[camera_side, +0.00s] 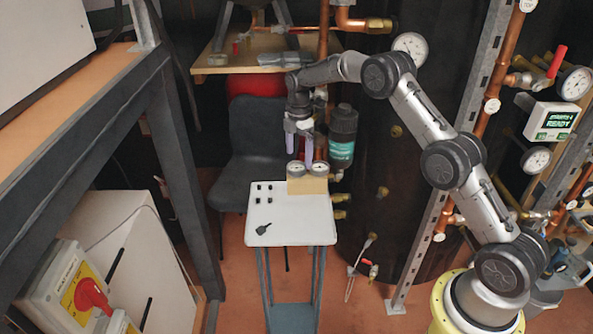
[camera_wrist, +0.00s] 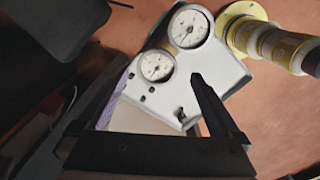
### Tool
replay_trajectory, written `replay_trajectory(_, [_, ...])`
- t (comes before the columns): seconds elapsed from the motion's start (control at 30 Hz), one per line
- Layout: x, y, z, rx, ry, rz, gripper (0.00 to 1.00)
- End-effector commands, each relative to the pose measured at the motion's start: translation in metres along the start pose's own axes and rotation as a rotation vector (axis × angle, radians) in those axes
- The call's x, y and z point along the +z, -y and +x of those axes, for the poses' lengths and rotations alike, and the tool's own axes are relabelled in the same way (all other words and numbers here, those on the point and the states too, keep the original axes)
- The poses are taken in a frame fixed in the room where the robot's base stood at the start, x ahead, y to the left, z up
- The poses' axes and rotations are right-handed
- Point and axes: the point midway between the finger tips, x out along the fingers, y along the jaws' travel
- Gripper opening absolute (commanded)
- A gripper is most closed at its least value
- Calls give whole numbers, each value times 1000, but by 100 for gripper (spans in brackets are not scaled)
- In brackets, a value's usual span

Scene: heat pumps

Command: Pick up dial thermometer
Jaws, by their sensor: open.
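Two round dial thermometers with white faces stand side by side at the back edge of the small white table (camera_side: 290,222), the left dial (camera_side: 296,168) and the right dial (camera_side: 320,169) on a tan block (camera_side: 307,186). In the wrist view they show as an upper dial (camera_wrist: 188,27) and a lower dial (camera_wrist: 157,67). My gripper (camera_side: 299,158) points down just above the dials, its two fingers apart and nothing between them. In the wrist view my gripper (camera_wrist: 160,76) has its fingers spread, with the lower dial seen between them. Contact with either dial cannot be told.
Several small black pieces (camera_side: 264,192) and a black key-like piece (camera_side: 263,229) lie on the table. A chair (camera_side: 252,145) is behind left. The table's front right is clear.

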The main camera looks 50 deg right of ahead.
Motion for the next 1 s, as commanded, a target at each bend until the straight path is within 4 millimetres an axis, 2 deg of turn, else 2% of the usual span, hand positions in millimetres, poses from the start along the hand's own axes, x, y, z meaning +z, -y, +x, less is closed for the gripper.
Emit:
replay_trajectory(0.17, [-2, -1, 11, -2, 0, 0, 100])
replay_trajectory(0.43, [-5, -4, 48, -4, -1, 1, 100])
replay_trajectory(0.7, [-5, -4, 53, -2, -1, 1, 100])
replay_trajectory(0.77, [-5, -4, 53, -2, -1, 1, 91])
replay_trajectory(1.0, [-5, -4, 53, -2, -1, 1, 48])
